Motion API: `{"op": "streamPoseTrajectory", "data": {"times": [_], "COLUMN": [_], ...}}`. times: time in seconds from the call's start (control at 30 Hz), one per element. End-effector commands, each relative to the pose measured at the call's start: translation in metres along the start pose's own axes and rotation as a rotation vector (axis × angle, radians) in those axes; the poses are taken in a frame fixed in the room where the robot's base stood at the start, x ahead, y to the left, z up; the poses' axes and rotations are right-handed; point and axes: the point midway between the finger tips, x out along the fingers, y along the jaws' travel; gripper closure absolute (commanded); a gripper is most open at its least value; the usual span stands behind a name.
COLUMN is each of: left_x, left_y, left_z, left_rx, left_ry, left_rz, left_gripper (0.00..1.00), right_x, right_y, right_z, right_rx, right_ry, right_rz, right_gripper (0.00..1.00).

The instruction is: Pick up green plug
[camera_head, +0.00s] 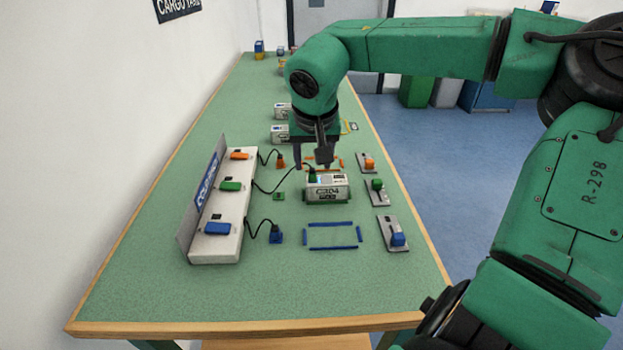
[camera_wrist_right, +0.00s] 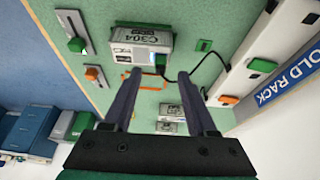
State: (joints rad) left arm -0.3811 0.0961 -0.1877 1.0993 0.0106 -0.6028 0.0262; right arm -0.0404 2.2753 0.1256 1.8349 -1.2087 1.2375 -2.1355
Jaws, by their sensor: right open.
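The green plug (camera_head: 312,174) sits at the far top edge of a grey container marked C304 (camera_head: 327,195). A black cord runs from it to the green block (camera_head: 230,186) on the white rack. My right gripper (camera_head: 312,165) points down over the far side of the container, open, its fingers close around or just above the plug; I cannot tell which. My left gripper is not in view.
The white rack (camera_head: 215,245) stands at the left with orange and blue plugs (camera_head: 276,237) corded to it. Switch plates (camera_head: 391,234) line the right table edge. More containers (camera_head: 280,133) stand behind. The near table is clear.

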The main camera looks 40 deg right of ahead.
Motion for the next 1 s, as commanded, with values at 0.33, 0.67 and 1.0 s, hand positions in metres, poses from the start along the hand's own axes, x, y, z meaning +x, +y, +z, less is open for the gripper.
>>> {"op": "streamPoseTrajectory", "data": {"times": [0.33,0.67,1.0], "left_x": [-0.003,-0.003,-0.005], "left_y": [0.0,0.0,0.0], "left_z": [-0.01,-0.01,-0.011], "left_rx": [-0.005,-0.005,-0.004], "left_ry": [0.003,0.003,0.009], "left_rz": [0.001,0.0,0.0], "left_gripper": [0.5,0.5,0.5], "right_x": [0.037,0.037,0.029], "right_y": [-0.001,-0.001,-0.001], "right_z": [-0.001,-0.001,-0.004], "right_rx": [0.001,0.001,0.002], "right_ry": [0.0,0.0,0.002], "right_rz": [0.0,0.0,-0.001], "right_gripper": [0.43,1.0,1.0]}}
